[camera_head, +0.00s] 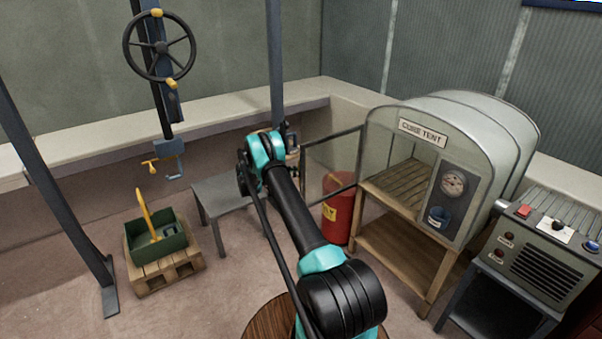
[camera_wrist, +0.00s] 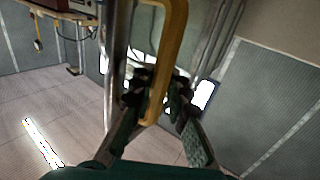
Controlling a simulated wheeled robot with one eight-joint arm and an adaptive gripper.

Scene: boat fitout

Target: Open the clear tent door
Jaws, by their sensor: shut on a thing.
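The cure tent (camera_head: 415,140) stands on a wooden stand at the right, with a domed clear cover and a dial on its front. Its clear door (camera_head: 330,158), a thin dark-framed panel, stands swung out to the left from the tent's left front edge. The slatted shelf (camera_head: 400,185) inside shows through the opening. My gripper (camera_wrist: 160,100) is shut on a yellow-brown door handle (camera_wrist: 172,45), beside a grey metal tube. In the head view my gripper (camera_head: 290,146) is at the door's outer edge, largely hidden by my arm.
A red drum (camera_head: 338,210) stands behind and below the door. A grey table (camera_head: 225,198) is left of my arm. A green box (camera_head: 158,240) sits on a pallet at the left. A control unit (camera_head: 540,250) stands at the right. Floor at the front left is clear.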

